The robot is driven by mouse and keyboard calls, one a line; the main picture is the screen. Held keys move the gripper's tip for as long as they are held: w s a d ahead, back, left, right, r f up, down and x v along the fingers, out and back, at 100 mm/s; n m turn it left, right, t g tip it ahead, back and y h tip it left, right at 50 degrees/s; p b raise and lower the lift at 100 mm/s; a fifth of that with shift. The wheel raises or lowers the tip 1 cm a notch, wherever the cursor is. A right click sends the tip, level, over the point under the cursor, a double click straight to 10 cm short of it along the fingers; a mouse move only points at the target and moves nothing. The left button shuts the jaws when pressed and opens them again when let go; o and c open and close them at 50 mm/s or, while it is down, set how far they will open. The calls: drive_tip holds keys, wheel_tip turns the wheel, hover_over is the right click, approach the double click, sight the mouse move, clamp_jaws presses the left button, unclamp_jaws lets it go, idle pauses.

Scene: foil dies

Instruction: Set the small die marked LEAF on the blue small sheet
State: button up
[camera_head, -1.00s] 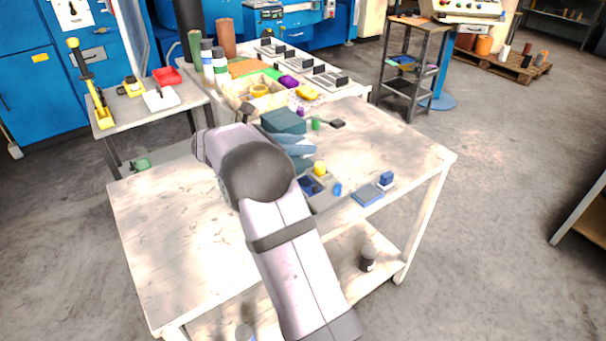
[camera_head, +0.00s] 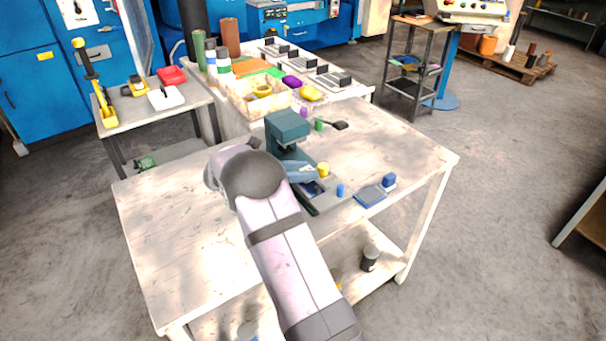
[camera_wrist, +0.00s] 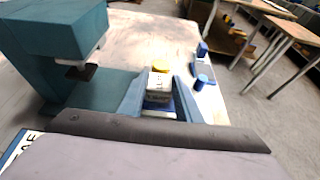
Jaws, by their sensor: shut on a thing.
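My gripper (camera_wrist: 158,100) is shut on a small pale grey-white block, the small die (camera_wrist: 160,84), held between its two blue-grey fingers. Marks show on the die, but I cannot read them. A dark blue patch, which looks like the blue small sheet (camera_wrist: 158,108), shows just below the die; I cannot tell whether they touch. In the head view, a blue patch (camera_head: 313,188) lies on the dark grey base beside my gripper (camera_head: 304,174). The die cannot be made out in that view.
A teal press (camera_head: 288,127) stands close behind my gripper. A yellow piece (camera_head: 323,169), a blue cylinder (camera_head: 340,190), a blue block (camera_head: 389,180) and a flat blue pad (camera_head: 369,196) are to the right. The table's left part (camera_head: 165,230) is clear.

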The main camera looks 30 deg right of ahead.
drive_tip(key=shift+f, duration=0.75)
drive_tip(key=shift+f, duration=0.15)
drive_tip(key=o, duration=0.9)
drive_tip(key=shift+o, duration=0.2)
drive_tip(key=shift+r, duration=0.2)
drive_tip(key=shift+a, duration=0.25)
drive_tip(key=b+v, duration=0.2)
drive_tip(key=v, duration=0.9)
drive_tip(key=shift+a+r, duration=0.1)
drive_tip(key=shift+a, duration=0.15)
